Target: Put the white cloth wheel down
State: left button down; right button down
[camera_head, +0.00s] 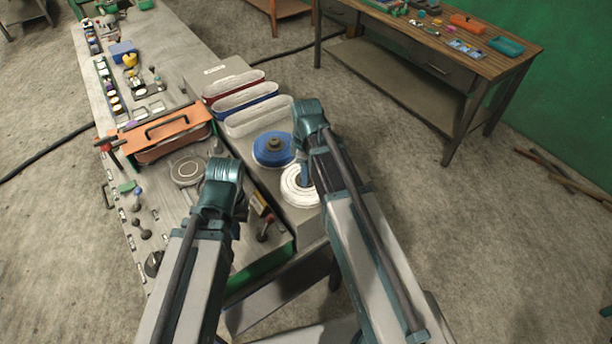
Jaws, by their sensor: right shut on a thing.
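The white cloth wheel (296,197) is at the right edge of the grey bench box, in front of the blue wheel (273,149). My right gripper (306,178) reaches down to its middle and is shut on it. The arm hides part of the wheel's right side, and I cannot tell whether its underside touches the surface. My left gripper (222,192) is over the bench's front part, left of the white wheel; its fingers are hidden behind its wrist.
White, blue and red-edged oblong pieces (258,116) stand behind the blue wheel. An orange-framed unit (165,135) and a round metal plate (187,170) are to the left. A wooden table (465,50) stands at the back right, with bare floor between.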

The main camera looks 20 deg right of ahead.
jog(key=shift+f, duration=0.1)
jog(key=shift+c, duration=1.8)
grip_release()
notch_tip(320, 180, up, 12)
jog(key=r+p, duration=0.1)
jog(key=p, duration=1.1)
jog(key=s+a+m+h, duration=0.1)
jog(key=s+a+m, duration=0.8)
jog(key=s, duration=0.5)
jog(key=shift+s+a+f+m, duration=0.25)
jog(key=shift+a+m, duration=0.05)
jog(key=shift+a, duration=0.5)
jog(key=shift+s, duration=0.1)
